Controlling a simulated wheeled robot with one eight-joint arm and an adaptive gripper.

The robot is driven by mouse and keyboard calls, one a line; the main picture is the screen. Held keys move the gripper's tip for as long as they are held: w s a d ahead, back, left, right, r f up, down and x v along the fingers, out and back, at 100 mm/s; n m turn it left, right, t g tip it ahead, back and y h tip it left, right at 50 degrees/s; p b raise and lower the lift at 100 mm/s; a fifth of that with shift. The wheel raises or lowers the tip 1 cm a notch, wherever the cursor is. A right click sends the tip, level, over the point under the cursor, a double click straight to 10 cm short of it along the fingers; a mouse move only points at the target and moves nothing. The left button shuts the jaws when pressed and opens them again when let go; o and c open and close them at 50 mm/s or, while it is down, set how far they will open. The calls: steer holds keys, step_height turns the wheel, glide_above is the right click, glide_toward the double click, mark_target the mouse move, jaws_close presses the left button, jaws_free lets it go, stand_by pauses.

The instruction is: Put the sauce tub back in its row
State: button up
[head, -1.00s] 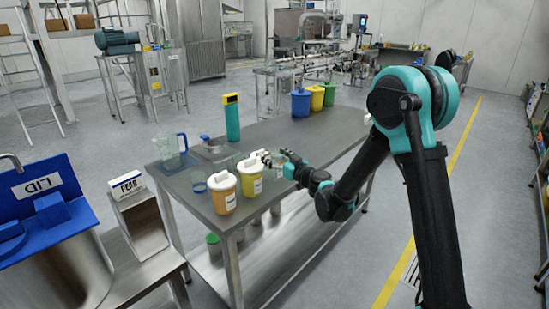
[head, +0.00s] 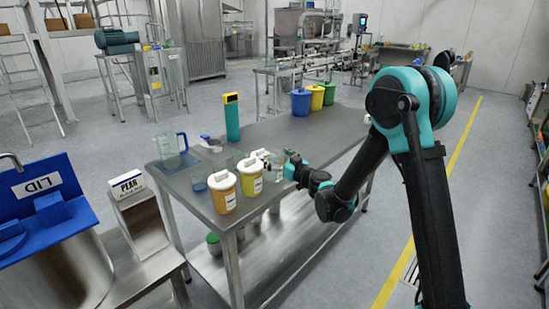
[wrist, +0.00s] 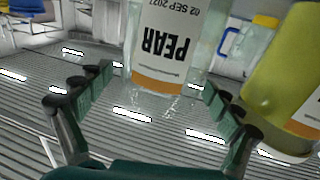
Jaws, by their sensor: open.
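A clear tub with a PEAR label and an orange stripe (wrist: 165,50) stands on the metal table (head: 320,137); its lettering appears upside down in the wrist view. My gripper (wrist: 158,85) is open, its fingertips apart on either side of this tub's lower part; I cannot tell whether they touch it. In the head view, the clear tub is hard to make out beside my gripper (head: 285,166). A yellow tub with a white lid (head: 250,180) stands to its left, then an orange tub with a white lid (head: 223,195). The yellow tub (wrist: 285,85) is close right of my gripper in the wrist view.
The middle is clear.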

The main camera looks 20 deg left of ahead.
steer(key=v, duration=1.2)
steer(key=shift+d, duration=0.1)
steer(key=s+d+f+m+g+h, duration=0.2)
steer(key=s+d, duration=0.5)
steer(key=d, duration=0.6)
steer(key=s+d+f+m+g+h, duration=0.2)
steer(key=s+d+f+m+h, duration=0.3)
steer(key=d, duration=0.9)
steer(key=s+d+f+m+g+h, duration=0.1)
steer(key=s+d+f+m+h, duration=0.3)
steer(key=s+d+h, duration=0.4)
steer(key=s+d+f, duration=0.1)
steer(key=d, duration=0.5)
steer(key=shift+s+f+g, duration=0.25)
steer(key=shift+g, duration=0.15)
steer(key=shift+d, duration=0.1)
steer(key=shift+c, duration=0.5)
